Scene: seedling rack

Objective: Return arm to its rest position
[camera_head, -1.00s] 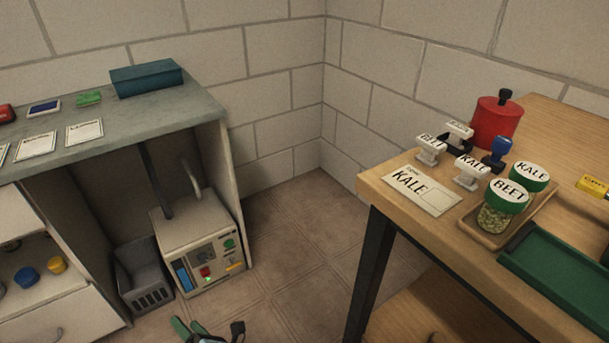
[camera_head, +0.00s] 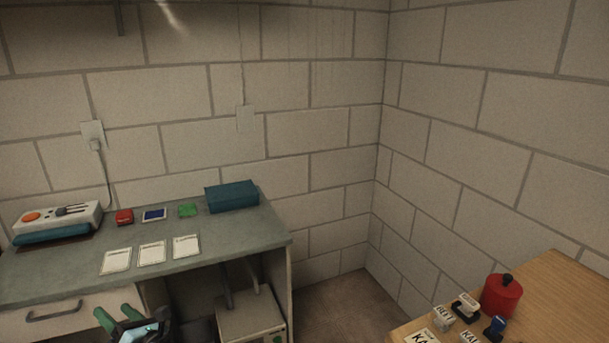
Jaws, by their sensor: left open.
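My left gripper (camera_head: 118,317) shows at the bottom left edge, with green fingertips apart and nothing seen between them. It is in front of the grey-green counter's drawer front, and most of the arm behind it is cut off by the frame edge. My right gripper is not in view.
The counter (camera_head: 70,265) holds three white cards (camera_head: 152,252), a teal box (camera_head: 231,197), a red item (camera_head: 124,217) and a white device (camera_head: 58,219). A boxy machine (camera_head: 250,318) sits under it. A wooden table (camera_head: 560,290) with a red pot (camera_head: 501,297) stands right. Floor shows between.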

